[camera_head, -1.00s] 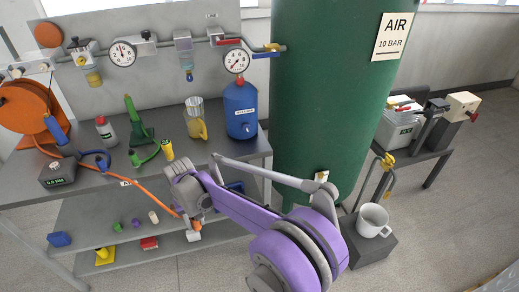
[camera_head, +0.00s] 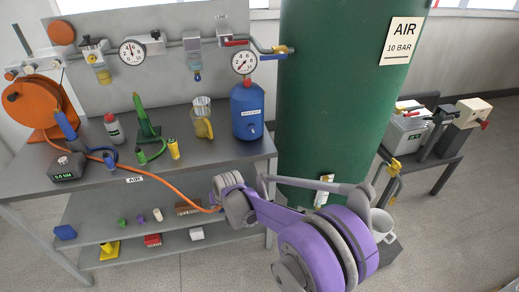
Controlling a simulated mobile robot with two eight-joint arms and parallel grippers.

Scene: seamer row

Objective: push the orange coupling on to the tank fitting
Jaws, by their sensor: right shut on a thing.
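The orange hose (camera_head: 176,188) runs from the reel across the bench and over its front edge to my right gripper (camera_head: 222,208). That gripper, on the purple arm, is shut on the orange coupling at the hose end. The wrist hides most of the coupling. The green tank (camera_head: 325,100) stands right of the bench. The tank fitting (camera_head: 321,194), small and brass with a white plate, shows low on the tank's front. The gripper is left of it in the picture, clearly apart, and my grey arm link passes close to the fitting. My left gripper is not in view.
The bench (camera_head: 90,184) holds a blue canister (camera_head: 247,112), a jug (camera_head: 202,122) and a torque box (camera_head: 67,167). Its lower shelf carries small blocks. A white mug (camera_head: 381,222) on a dark block stands right of my arm. The floor at right is mostly clear.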

